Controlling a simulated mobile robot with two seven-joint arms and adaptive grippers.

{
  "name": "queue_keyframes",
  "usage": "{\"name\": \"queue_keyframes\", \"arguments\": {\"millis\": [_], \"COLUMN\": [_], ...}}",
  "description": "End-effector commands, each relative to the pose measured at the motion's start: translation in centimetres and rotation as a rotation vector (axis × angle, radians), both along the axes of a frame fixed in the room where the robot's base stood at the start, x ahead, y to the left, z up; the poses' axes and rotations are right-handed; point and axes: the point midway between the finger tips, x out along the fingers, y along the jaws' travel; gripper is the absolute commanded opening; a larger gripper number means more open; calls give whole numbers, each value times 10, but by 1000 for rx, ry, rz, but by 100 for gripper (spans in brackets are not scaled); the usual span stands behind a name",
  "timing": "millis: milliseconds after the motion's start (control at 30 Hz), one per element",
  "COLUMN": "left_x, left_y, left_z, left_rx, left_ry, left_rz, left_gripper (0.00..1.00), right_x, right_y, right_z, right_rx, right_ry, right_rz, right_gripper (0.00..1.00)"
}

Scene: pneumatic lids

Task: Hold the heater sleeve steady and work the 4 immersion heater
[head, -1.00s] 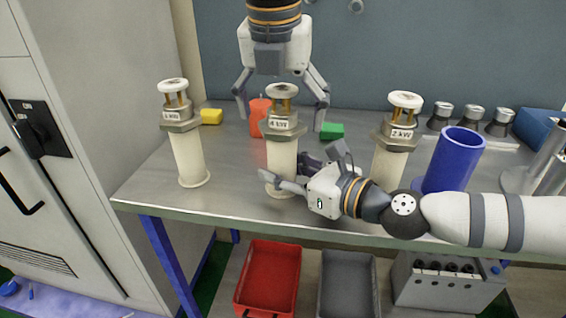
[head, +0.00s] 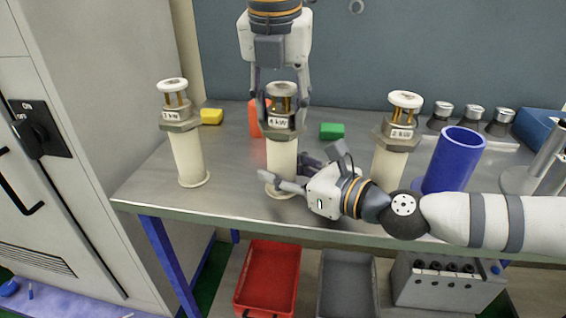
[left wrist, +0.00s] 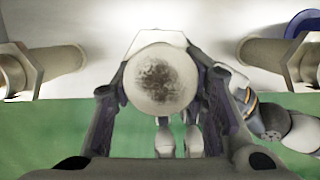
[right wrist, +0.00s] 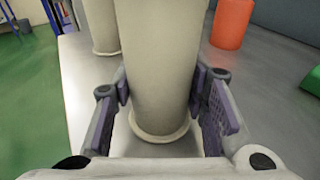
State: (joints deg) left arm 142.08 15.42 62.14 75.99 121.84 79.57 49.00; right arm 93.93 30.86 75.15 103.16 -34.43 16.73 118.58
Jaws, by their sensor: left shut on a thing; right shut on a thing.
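The 4 kW immersion heater (head: 281,121) stands upright in the middle of three on the bench, its label facing me. Its pale sleeve (head: 282,158) stands on a round foot. My left gripper (head: 281,112) comes from above and is shut on the heater's head; the left wrist view shows its fingers either side of the round, dark-stained cap (left wrist: 161,80). My right gripper (head: 287,178) is shut around the lower sleeve, which fills the gap between its fingers in the right wrist view (right wrist: 160,85).
A 1 kW heater (head: 186,148) stands to the left, a 2 kW heater (head: 392,150) to the right. A blue cylinder (head: 452,162), an orange cylinder (head: 255,118), yellow (head: 211,117) and green (head: 332,131) blocks are on the bench. Red (head: 268,280) and grey (head: 346,285) bins sit below.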

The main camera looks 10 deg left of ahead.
Motion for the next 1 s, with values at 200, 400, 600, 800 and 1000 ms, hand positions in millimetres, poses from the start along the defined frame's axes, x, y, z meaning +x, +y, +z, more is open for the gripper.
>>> {"name": "queue_keyframes", "arguments": {"millis": [200,400,600,800,1000], "left_x": [1,1,1,1,1], "left_y": [0,-1,-1,-1,-1], "left_z": [9,17,25,33,41], "left_rx": [-3,-3,-4,-4,-5], "left_ry": [-4,-4,-6,-6,-6], "left_rz": [-1,-1,0,-1,0], "left_gripper": [0,0,0,0,0], "right_x": [-2,-2,-2,-2,-1], "right_y": [-1,-1,-1,-1,-1], "right_z": [-9,-9,-9,-8,-8], "right_rx": [-8,-8,-9,-8,-8], "right_ry": [16,16,15,14,14], "right_rz": [3,3,2,2,2], "right_gripper": [11,11,11,11,11]}}
